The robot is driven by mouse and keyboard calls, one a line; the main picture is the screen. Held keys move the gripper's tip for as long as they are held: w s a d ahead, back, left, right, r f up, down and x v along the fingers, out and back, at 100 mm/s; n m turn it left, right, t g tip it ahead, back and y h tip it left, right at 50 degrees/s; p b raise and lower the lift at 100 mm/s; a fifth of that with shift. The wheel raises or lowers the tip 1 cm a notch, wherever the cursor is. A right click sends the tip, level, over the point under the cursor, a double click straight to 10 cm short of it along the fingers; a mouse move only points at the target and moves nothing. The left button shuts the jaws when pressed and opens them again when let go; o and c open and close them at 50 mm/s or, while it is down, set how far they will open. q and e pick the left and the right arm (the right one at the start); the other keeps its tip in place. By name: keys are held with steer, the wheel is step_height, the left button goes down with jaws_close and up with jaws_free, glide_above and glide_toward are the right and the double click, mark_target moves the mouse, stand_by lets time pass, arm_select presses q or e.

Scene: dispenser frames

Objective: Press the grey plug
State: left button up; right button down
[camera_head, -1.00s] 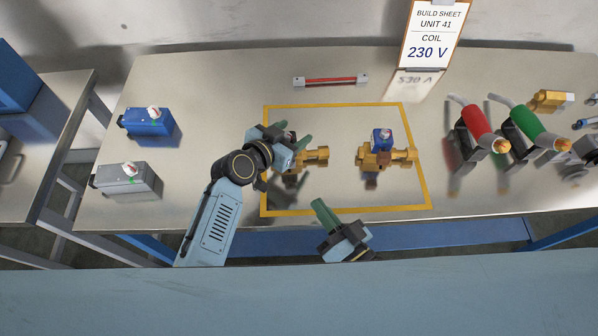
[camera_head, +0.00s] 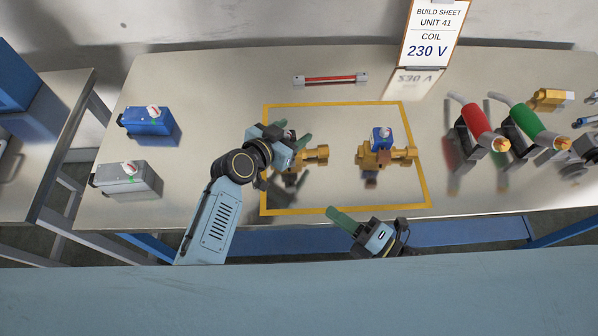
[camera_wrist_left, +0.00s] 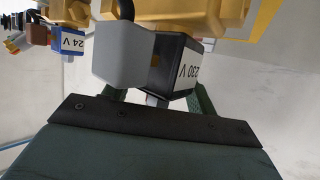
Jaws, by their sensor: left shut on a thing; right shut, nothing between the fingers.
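In the left wrist view the grey plug (camera_wrist_left: 121,55) sits against the side of a black coil (camera_wrist_left: 178,68) labelled 230 V, on a brass valve (camera_wrist_left: 180,14). My left gripper (camera_wrist_left: 158,97) is shut around the plug and coil together, one green finger on the plug side, the other on the coil side. In the head view my left gripper (camera_head: 286,137) is over the left brass valve (camera_head: 316,158) and largely hides the coil. I cannot tell whether a gap remains between plug and coil. My right gripper (camera_head: 332,212) is shut and empty at the table's front edge.
A second brass valve (camera_head: 398,157) with a blue coil (camera_head: 381,138) stands to the right inside the yellow outline (camera_head: 345,212). Blue (camera_head: 148,121) and grey (camera_head: 127,180) dispensers stand left. Red (camera_head: 478,122) and green (camera_head: 530,125) tools stand right. A build sheet (camera_head: 433,35) reads 230 V.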

stand_by(0.4)
arm_select(q)
steer(key=shift+f, duration=0.1)
arm_select(e)
steer(key=x, duration=1)
steer(key=shift+w, duration=1.3)
steer(key=shift+w+a, duration=0.1)
steer(key=shift+w, duration=0.6)
steer(key=shift+w, duration=1.05)
arm_select(q)
steer(key=shift+s+d, duration=0.1)
